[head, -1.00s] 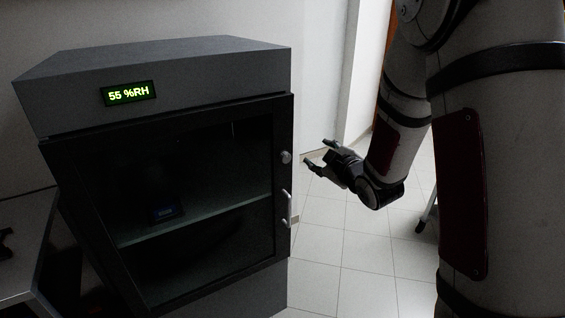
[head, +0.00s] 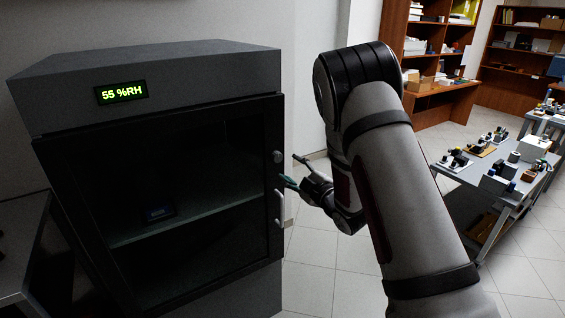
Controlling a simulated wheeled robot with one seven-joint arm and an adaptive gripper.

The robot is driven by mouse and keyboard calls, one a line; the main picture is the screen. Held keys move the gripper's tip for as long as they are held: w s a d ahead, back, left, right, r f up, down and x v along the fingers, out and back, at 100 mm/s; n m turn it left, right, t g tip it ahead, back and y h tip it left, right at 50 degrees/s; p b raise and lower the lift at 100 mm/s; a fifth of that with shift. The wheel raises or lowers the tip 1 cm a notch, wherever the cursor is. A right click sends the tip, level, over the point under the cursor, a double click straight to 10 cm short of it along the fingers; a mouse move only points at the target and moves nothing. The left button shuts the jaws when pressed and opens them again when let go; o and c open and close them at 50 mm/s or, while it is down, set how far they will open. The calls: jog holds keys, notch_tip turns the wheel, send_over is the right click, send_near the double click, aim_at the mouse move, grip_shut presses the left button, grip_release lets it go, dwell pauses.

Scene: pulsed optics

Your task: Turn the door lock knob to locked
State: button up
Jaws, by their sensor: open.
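The door lock knob (head: 277,157) is a small round grey knob on the right edge of the dark cabinet door (head: 160,205). The door looks closed. A vertical pale handle (head: 281,208) sits below the knob. My gripper (head: 287,168) is open and empty, with its fingers pointing left toward the knob from the right. In the picture its fingertips lie just right of the knob and appear apart from it. The knob's turn position is too small to read.
The cabinet (head: 180,75) shows a lit "55 %RH" display (head: 121,93). A small dark device (head: 159,213) lies on its shelf. A table edge is at the lower left. A workbench (head: 470,175) with optics parts and wooden shelves (head: 395,40) stand at the right. Tiled floor lies between.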

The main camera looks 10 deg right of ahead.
aim_at(279, 158)
jog(key=shift+x, duration=3.15)
jog(key=c, duration=1.1)
